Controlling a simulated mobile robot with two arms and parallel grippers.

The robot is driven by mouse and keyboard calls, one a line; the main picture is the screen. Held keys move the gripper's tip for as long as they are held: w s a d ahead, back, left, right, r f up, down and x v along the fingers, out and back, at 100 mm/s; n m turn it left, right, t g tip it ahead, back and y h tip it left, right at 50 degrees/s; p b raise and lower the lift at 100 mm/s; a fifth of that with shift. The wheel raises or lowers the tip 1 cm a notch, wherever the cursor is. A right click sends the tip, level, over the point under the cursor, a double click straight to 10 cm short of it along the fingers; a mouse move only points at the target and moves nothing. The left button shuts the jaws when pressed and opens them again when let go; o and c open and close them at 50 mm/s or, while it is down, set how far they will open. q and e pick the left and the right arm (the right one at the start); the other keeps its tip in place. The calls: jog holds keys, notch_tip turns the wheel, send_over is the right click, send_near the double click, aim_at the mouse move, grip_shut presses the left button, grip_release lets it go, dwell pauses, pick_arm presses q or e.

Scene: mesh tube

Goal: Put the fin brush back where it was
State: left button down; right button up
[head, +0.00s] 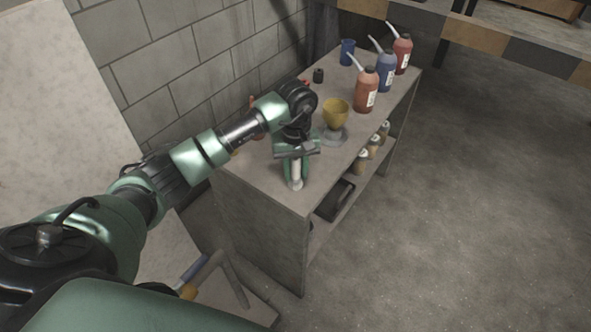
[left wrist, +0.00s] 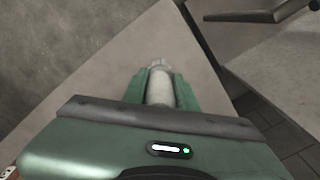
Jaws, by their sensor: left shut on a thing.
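My left gripper (head: 295,180) points down over the near end of the grey workbench (head: 265,188). It is shut on a pale, upright, cylindrical thing that appears to be the fin brush (head: 296,172). In the left wrist view the fin brush (left wrist: 160,88) sits between the two green fingers, with a narrower, ridged end beyond them. The rest of it is hidden by the gripper, and I cannot tell whether it touches the bench top. My right gripper is in neither view.
A yellow cup (head: 336,112) on a grey base stands just beyond the gripper. Spouted bottles (head: 366,90), a blue cup (head: 347,52) and a small dark pot (head: 318,75) stand farther back. Several jars (head: 361,161) and a dark tray (head: 334,200) are on the lower shelf. The bench's near corner is clear.

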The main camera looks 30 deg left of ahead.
pick_arm(q)
jog(key=c, duration=1.5)
grip_release()
jog(key=shift+f, duration=0.15)
jog(key=o, duration=0.4)
notch_tip(320, 180, up, 12)
jog(key=shift+r+b, duration=0.2)
jog(key=shift+b, duration=0.45)
